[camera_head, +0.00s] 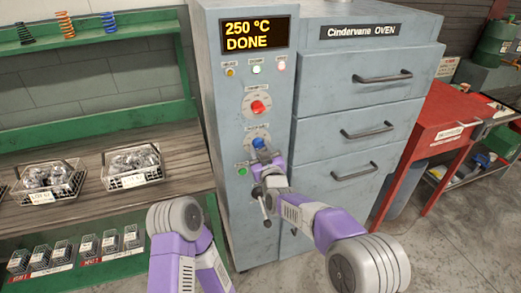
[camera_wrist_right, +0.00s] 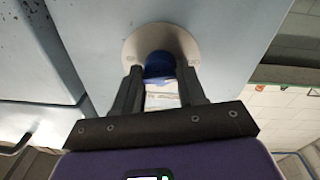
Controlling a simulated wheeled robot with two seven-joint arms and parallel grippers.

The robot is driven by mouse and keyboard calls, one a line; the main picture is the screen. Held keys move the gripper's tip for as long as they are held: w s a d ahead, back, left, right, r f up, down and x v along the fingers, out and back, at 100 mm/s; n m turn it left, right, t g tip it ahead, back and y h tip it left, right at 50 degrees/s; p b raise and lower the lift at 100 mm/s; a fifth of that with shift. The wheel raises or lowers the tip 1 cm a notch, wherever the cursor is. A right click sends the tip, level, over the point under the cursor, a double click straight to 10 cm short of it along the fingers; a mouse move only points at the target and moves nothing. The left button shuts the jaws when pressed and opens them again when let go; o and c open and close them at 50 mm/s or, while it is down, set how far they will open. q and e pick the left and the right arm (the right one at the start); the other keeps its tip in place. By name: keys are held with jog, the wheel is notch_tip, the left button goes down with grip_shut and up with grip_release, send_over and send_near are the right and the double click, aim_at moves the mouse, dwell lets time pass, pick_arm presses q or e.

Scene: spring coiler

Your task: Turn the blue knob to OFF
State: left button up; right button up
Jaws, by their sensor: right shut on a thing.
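The blue knob (camera_head: 259,143) sits on a pale round dial on the front of the grey control cabinet, below a red knob (camera_head: 258,107). My right gripper (camera_head: 262,155) reaches the blue knob from the front and hides its lower part. In the right wrist view the two dark fingers of my right gripper (camera_wrist_right: 160,85) stand on either side of the blue knob (camera_wrist_right: 160,66) and are shut on it. The dial's markings are too small or covered to read. My left arm shows at the lower left, but its gripper is out of view.
The cabinet's display (camera_head: 255,34) reads "250 °C DONE". A green button (camera_head: 242,170) is left of the blue knob. The oven drawers (camera_head: 370,130) with bar handles are to the right.

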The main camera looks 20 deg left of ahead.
jog(key=shift+a, duration=0.1)
jog(key=o, duration=1)
jog(key=shift+s, duration=0.1)
jog(key=v, duration=0.7)
jog(key=shift+s+p, duration=0.2)
jog(key=shift+p, duration=0.2)
jog(key=shift+d, duration=0.2)
